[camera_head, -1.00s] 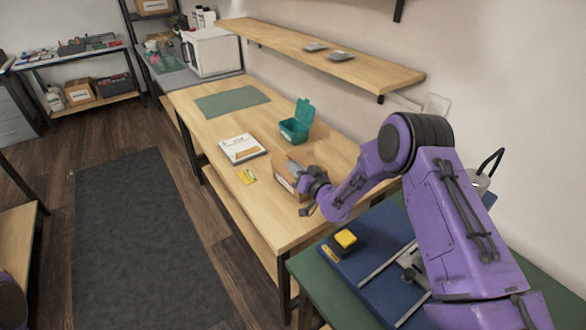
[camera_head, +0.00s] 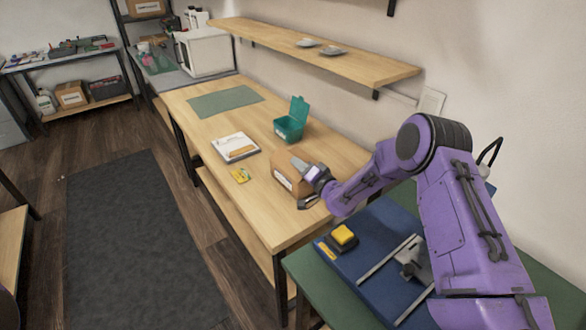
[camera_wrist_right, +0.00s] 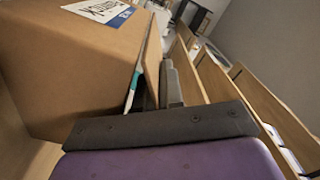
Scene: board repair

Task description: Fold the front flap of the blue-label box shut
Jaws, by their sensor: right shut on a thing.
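The brown cardboard box (camera_head: 280,162) stands on the wooden workbench near its right end, with a pale label on its front. The wrist view shows the box (camera_wrist_right: 60,75) close up, with a blue-and-white label (camera_wrist_right: 100,10) on top of its visible face. A thin cardboard flap (camera_wrist_right: 153,58) stands out along the box's right edge in that view. My right gripper (camera_head: 309,171) is at the box's right side. Its dark fingers (camera_wrist_right: 163,88) are shut on the flap; the exact contact is partly hidden. My left gripper is not in view.
A green mat (camera_head: 224,100) lies at the far end. A shelf (camera_head: 320,57) hangs above. A blue board with a yellow-topped block (camera_head: 342,238) is nearer me.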

